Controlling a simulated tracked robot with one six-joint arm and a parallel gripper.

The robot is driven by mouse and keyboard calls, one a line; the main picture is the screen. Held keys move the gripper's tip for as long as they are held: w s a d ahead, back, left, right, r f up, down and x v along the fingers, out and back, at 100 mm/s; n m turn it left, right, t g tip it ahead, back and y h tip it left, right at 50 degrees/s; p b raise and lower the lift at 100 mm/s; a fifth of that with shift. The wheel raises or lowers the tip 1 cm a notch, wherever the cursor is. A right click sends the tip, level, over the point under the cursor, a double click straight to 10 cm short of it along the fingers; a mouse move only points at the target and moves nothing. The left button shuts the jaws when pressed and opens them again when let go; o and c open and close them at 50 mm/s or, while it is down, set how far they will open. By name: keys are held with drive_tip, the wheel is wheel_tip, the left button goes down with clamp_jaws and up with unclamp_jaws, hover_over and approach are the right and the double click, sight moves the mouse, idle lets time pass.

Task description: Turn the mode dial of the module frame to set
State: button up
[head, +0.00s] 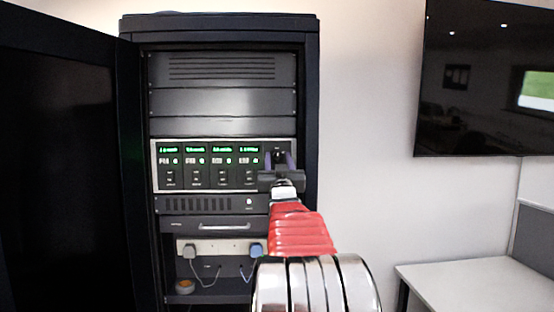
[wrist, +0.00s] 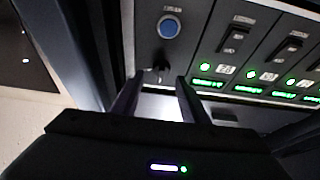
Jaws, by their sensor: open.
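The module frame (head: 154,180) is mounted in the open rack, with a row of green-lit modules. My gripper (head: 280,162) is at the frame's right end and covers part of its control panel. In the wrist view, my gripper (wrist: 160,84) is open, with its two dark fingers pointing at the panel. A small dark knob, apparently the mode dial (wrist: 160,70), shows between the fingertips. I cannot tell whether the fingers touch it, and its marking is unreadable. A round blue button (wrist: 169,28) is on the same panel, beyond the dial in the wrist view.
The modules have green displays (head: 170,149) and switches (wrist: 235,38), close beside the gripper in the wrist view. The rack door (head: 60,170) stands open at left. Below the frame are a drawer handle (head: 222,227) and cabled plugs (head: 256,250). A white desk (head: 470,283) is at right.

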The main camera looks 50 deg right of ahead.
drive_tip(key=shift+w+d+r, duration=0.25)
drive_tip(key=shift+w+d, duration=0.1)
drive_tip(key=shift+d, duration=0.1)
